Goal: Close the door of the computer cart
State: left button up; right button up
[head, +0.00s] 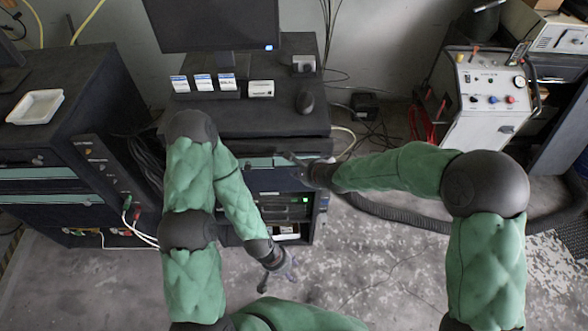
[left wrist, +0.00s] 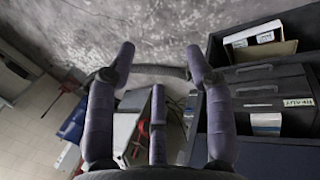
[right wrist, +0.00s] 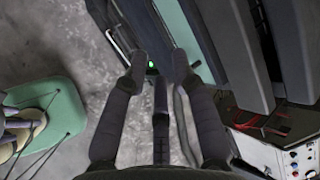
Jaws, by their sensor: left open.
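The dark computer cart (head: 270,122) stands at the centre of the head view, with a teal-fronted drawer and an open bay below. Equipment with a green light (head: 300,200) shows inside the bay. A narrow dark upright panel (head: 322,213) stands at the bay's right edge; I cannot tell if it is the door. My left gripper (head: 275,274) is open and low in front of the bay. Its fingers (left wrist: 160,62) hold nothing. My right gripper (head: 298,164) is at the drawer front. In the right wrist view its fingers (right wrist: 158,62) are apart, with nothing between them.
A monitor (head: 215,22) and small boxes stand on the cart top. Another dark cabinet (head: 80,65) with a white tray (head: 36,107) stands on the left. A white machine (head: 485,95) and a black hose (head: 400,218) are on the right. Floor (head: 390,270) is clear in front.

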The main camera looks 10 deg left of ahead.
jog(key=v, duration=0.3)
